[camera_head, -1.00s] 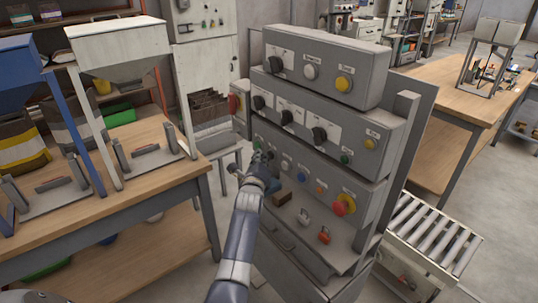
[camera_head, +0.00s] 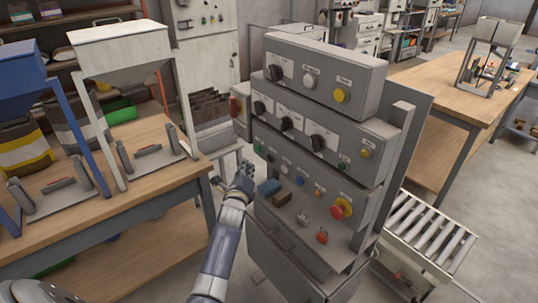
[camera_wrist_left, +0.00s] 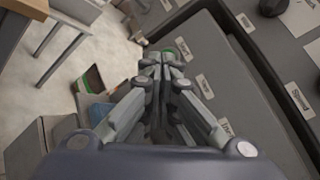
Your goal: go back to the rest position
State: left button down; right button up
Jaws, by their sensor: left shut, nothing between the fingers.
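Whether the fingers touch the panel cannot be told. The panel carries black knobs (camera_head: 286,124), a yellow button (camera_head: 340,95) and a red emergency stop on yellow (camera_head: 341,208). My right gripper is not in view.
A wooden bench (camera_head: 150,205) with hoppers stands left. A roller conveyor (camera_head: 425,230) is right. Floor shows between bench and panel.

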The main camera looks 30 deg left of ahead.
pick_arm(q)
jog(key=shift+s+a, duration=0.15)
jog(key=shift+s, duration=0.3)
jog(key=s+d+f+n+g+h+b, duration=0.1)
jog(key=s+d+f+n+g+h, duration=0.15)
jog(key=s+d+f, duration=0.65)
jog(key=s+f+n+g+h, duration=0.15)
jog(key=s+f+n, duration=0.25)
jog(key=f, duration=1.2)
jog(key=s+d+f+n+g+h+b, duration=0.1)
jog(key=s+d+f+n+g, duration=0.35)
jog(key=f, duration=0.75)
jog(key=s+d+f+n+g, duration=0.2)
jog(key=s+f, duration=0.4)
jog(key=s, duration=0.7)
jog(key=s+d+f+n+g+h, duration=0.1)
jog(key=s+f, duration=0.5)
jog(key=s, duration=0.8)
jog(key=s+d+f+n+g+b, duration=0.1)
jog(key=s+d+f+n+g, duration=0.2)
jog(key=s, duration=1)
notch_tip(320, 180, down, 3)
jog(key=shift+s+d+r+n+h, duration=0.1)
jog(key=shift+s+d+n+h, duration=0.3)
jog(key=shift+n, duration=0.7)
jog(key=shift+w+d, duration=0.1)
